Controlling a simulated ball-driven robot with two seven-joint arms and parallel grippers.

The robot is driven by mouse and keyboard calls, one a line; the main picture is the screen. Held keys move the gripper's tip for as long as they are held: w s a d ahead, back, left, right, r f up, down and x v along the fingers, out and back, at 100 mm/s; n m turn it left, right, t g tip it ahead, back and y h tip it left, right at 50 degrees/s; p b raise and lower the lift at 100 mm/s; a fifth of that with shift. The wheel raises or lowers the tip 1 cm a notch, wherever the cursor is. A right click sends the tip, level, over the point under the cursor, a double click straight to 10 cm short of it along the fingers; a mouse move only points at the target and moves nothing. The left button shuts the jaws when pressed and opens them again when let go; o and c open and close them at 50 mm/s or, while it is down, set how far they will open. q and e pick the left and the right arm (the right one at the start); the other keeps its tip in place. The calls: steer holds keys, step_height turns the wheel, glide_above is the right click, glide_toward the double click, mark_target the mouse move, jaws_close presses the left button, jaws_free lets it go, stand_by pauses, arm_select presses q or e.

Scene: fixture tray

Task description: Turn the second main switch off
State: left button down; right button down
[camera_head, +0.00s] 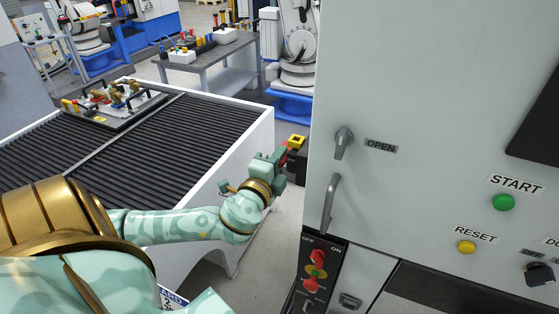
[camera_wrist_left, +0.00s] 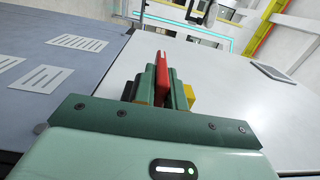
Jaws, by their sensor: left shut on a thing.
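My left gripper (camera_head: 279,158) is shut on a red switch handle (camera_head: 284,154), beside the left edge of the grey cabinet. In the left wrist view the red handle (camera_wrist_left: 163,75) stands up between the green fingers, with yellow (camera_wrist_left: 189,95) and black parts beside it. In the head view the yellow part (camera_head: 297,141) and a black box (camera_head: 297,170) show just beyond the fingers. Another switch, a red rotary handle on a yellow disc (camera_head: 315,271), sits on a black panel marked OFF and ON, low on the cabinet. Which switch is the second is unclear. My right gripper is out of view.
The grey cabinet (camera_head: 410,60) fills the right, with an OPEN knob (camera_head: 343,142), a door handle (camera_head: 329,203), a green START button (camera_head: 503,202) and a yellow RESET button (camera_head: 466,247). A ribbed black bed with white sides (camera_head: 262,130) lies left of the gripper.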

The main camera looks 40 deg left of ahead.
arm_select(q)
steer(key=shift+f, duration=0.15)
steer(key=c, duration=1.5)
jaws_free()
steer(key=shift+o, duration=0.2)
steer(key=shift+s, duration=0.15)
steer(key=v, duration=1.6)
steer(key=shift+b, duration=0.45)
